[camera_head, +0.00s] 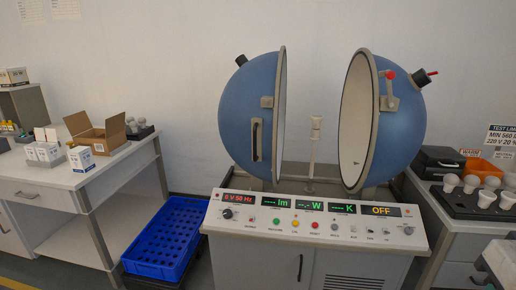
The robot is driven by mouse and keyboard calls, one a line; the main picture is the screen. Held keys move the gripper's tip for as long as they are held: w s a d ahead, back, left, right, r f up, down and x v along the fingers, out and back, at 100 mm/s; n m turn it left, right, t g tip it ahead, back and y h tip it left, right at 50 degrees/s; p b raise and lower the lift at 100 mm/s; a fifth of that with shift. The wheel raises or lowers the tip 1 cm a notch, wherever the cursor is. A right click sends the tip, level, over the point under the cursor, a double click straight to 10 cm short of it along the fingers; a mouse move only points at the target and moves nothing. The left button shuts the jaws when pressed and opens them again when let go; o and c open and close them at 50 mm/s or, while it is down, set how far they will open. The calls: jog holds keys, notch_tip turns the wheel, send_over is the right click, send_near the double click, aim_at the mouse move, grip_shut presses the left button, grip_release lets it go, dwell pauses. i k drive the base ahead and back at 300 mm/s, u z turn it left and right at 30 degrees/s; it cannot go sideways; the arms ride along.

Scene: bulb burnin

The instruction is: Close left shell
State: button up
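The left shell (249,118) is a blue half-sphere with a pale rim and a vertical handle (257,140) on its front side. It stands apart from the right shell (402,125), a matching blue half-sphere turned so its white inside partly shows. A red-knobbed latch (389,88) sits on the right shell's rim. A slim white post with a socket-like top (316,124) stands upright in the gap between them. Both shells sit above a grey console (307,216). My gripper is not in view.
A blue perforated crate (167,236) stands low, left of the console. A white table (60,178) at the left holds an open cardboard box (99,134) and small boxes. At the right, a bench holds a dark tray of several bulbs (463,202). The console display reads OFF.

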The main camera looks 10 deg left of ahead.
aim_at(250, 115)
jog(key=u, duration=0.5)
jog(key=i, duration=0.45)
jog(key=u, duration=1.3)
jog(key=i, duration=1.3)
jog(key=z, duration=0.6)
jog(key=i, duration=0.85)
jog(key=z, duration=0.8)
